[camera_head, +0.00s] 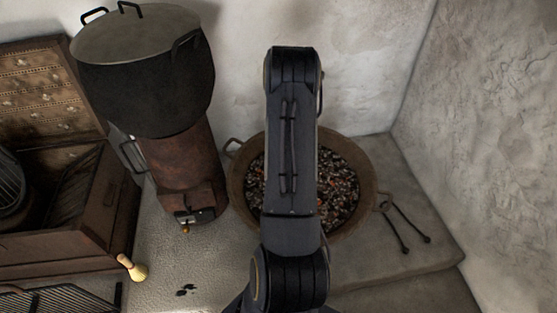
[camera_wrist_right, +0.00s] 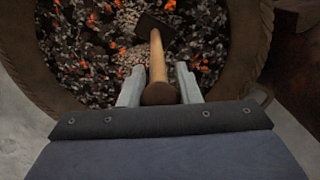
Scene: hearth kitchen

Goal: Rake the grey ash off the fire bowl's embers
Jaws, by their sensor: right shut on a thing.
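The fire bowl (camera_head: 365,160) is a round brown vessel with a twisted rim, full of dark coals, grey bits and glowing orange embers (camera_wrist_right: 95,18). Its rim also shows in the wrist view (camera_wrist_right: 262,40). My right gripper (camera_wrist_right: 158,82) is over the bowl, shut on the wooden handle of a rake (camera_wrist_right: 157,62). The rake's dark flat head (camera_wrist_right: 152,25) is down among the coals, or just above them. A pale grey ash patch (camera_wrist_right: 133,56) lies just left of the handle. In the head view my right arm covers the bowl's middle and hides the gripper and rake. My left gripper is not in view.
A rusty stove (camera_head: 180,160) with a large black pot (camera_head: 145,85) stands left of the bowl. Tongs (camera_head: 405,222) lie on the stone ledge to its right. A small brush (camera_head: 133,268) and an open wooden chest (camera_head: 65,210) are at left. Plaster walls close the back and right.

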